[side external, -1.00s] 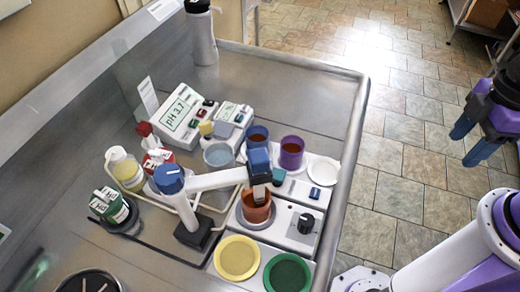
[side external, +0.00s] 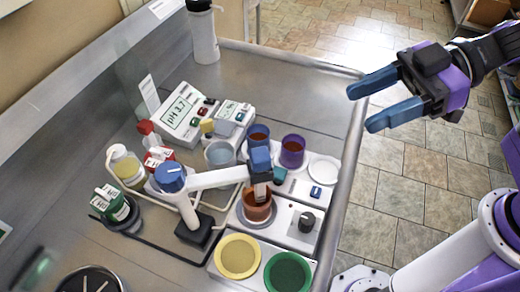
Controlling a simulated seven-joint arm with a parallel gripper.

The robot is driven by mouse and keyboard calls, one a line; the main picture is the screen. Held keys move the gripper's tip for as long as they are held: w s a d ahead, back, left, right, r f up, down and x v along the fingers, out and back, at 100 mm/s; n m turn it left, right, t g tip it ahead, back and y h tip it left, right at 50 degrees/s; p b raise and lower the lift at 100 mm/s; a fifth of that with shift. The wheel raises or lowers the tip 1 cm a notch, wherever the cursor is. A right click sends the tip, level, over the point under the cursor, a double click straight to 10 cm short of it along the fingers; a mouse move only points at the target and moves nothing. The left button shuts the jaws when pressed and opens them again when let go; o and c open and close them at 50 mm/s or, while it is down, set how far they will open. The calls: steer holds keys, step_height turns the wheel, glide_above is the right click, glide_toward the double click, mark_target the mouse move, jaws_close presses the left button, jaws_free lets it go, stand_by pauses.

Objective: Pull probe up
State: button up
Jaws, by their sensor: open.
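The probe (side external: 260,164) has a blue cap and hangs at the end of a white arm (side external: 218,178) on a blue-topped stand (side external: 172,178). Its lower end is down in an orange-brown cup (side external: 257,208), so its tip is hidden. The cup sits on a white unit with a black knob (side external: 306,221). My gripper (side external: 358,108) is at the upper right, past the counter's right edge. Its two blue fingers are spread apart, empty, and point left. It is well clear of the probe and touches nothing.
A pH meter reading 3.7 (side external: 182,108) stands behind the probe. A raised metal rim (side external: 350,150) edges the counter. The back right counter is bare.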

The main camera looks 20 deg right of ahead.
mark_target(265, 153)
steer(key=x, duration=1.1)
steer(key=s+x, duration=0.1)
steer(key=x, duration=0.5)
steer(key=shift+a+r, duration=0.3)
steer(key=shift+a, duration=0.25)
